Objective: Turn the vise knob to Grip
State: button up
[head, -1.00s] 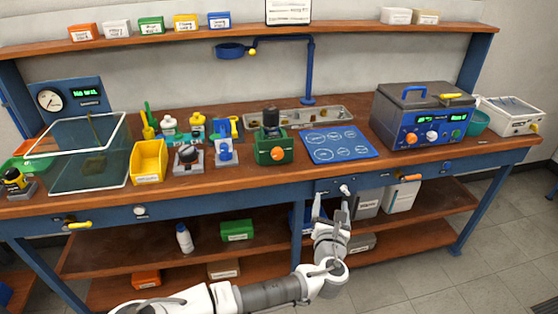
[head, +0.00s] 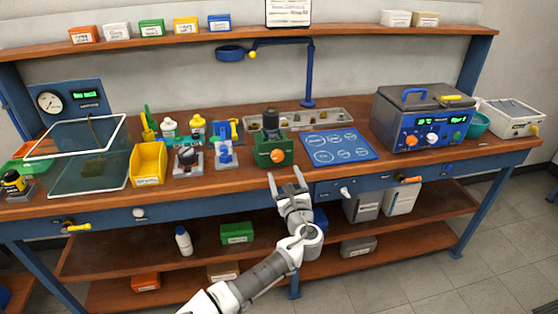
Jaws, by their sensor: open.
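The vise is most likely the green block (head: 263,151) with a dark part standing in its top, near the front edge of the bench. Its orange knob (head: 278,156) is on the front face. The knob's setting marks are too small to read. My gripper (head: 287,177) is open and empty, just below and in front of the knob, with its fingers pointing up toward it. The fingers look apart from the knob.
A blue mat (head: 340,148) with outlined shapes lies right of the green block. A blue and white fixture (head: 223,154) stands to its left. The bench's blue front rail (head: 240,202) runs behind my gripper, with a white knob (head: 345,192) to the right.

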aim_at(278, 157)
jog(key=x, duration=0.8)
grip_shut()
jog(key=shift+f, duration=0.1)
dwell(0.4)
